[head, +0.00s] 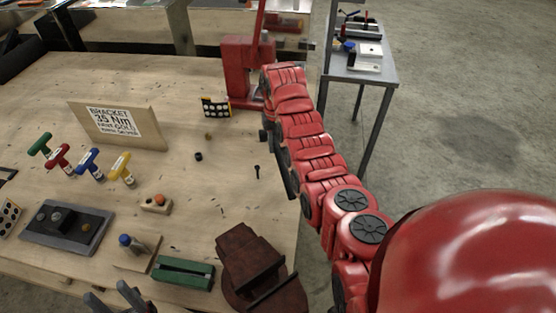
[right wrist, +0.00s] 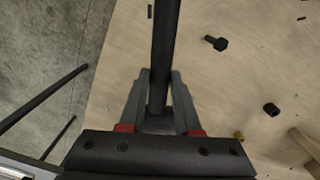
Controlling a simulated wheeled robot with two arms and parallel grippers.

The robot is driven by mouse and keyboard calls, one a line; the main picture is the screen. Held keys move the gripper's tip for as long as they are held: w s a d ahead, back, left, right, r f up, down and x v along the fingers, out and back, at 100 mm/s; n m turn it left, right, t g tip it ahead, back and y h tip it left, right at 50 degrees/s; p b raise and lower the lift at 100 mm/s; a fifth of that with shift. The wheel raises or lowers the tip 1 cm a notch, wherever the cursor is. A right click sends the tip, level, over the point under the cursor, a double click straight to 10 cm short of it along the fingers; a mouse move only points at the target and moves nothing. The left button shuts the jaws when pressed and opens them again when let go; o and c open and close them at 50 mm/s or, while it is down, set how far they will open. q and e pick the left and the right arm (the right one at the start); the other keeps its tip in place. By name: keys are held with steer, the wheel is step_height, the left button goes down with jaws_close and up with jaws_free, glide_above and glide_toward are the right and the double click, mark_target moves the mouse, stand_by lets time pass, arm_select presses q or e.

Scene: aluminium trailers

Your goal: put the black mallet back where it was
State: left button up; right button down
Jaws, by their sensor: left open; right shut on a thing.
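The black mallet shows in the right wrist view as a dark handle (right wrist: 166,35) running up between the fingers; its head is not in that view. My right gripper (right wrist: 160,78) is shut on this handle, over the right edge of the workbench. In the head view the red right arm hides most of the gripper, and a dark bar (head: 281,168) shows beside the arm. I cannot make out the mallet head there. My left gripper (head: 110,293) is open and empty at the bottom edge, over the front of the bench. No marked mallet place is clear.
A red press (head: 237,70) stands at the back. A bracket sign (head: 118,124), coloured T-handles (head: 90,165), a dark red vise (head: 245,258) and a green block (head: 183,272) stand on the bench (head: 215,195). A bolt (head: 257,171) lies near the right arm. A side table (head: 375,68) stands right.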

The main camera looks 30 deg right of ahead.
mark_target(278, 155)
steer(key=shift+w+d+f+p, duration=0.1)
steer(key=shift+d+f+p, duration=0.1)
steer(key=shift+f, duration=0.15)
steer(key=shift+d+f+p, duration=0.1)
steer(key=shift+f+p, duration=0.1)
steer(key=shift+f, duration=0.15)
steer(key=f, duration=0.1)
steer(key=f+p, duration=0.1)
steer(key=f, duration=0.1)
steer(key=shift+a+f, duration=0.2)
steer(key=shift+f, duration=0.05)
steer(key=shift+d+f, duration=0.1)
steer(key=shift+f, duration=0.05)
steer(key=shift+f, duration=0.1)
steer(key=c, duration=0.6)
jaws_free()
